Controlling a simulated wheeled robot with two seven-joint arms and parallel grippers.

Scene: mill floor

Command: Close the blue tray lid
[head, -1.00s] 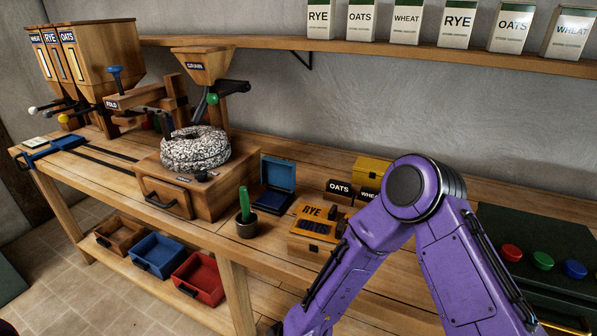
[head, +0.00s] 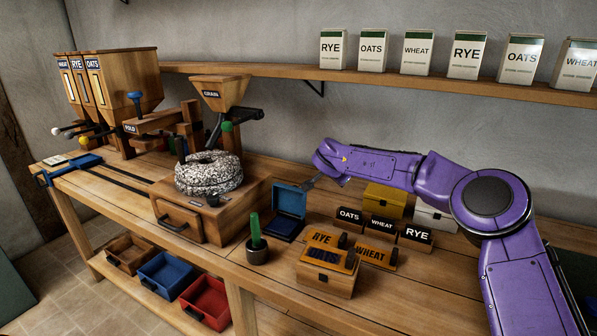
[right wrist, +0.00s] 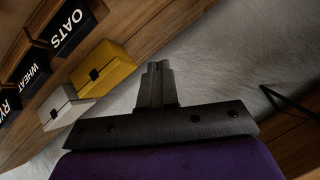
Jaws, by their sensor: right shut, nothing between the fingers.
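The blue tray (head: 282,230) sits on the bench between the millstone and the sign blocks. Its blue lid (head: 290,202) stands open, raised at the back of the tray. The right wrist view shows the closed fingers (right wrist: 158,82), and the blue tray is not visible there. My left gripper is not in view.
A yellow box (head: 385,200) and a white box (head: 434,217) stand under my right forearm. OATS (head: 349,215), WHEAT (head: 382,223) and RYE (head: 416,234) blocks stand before them.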

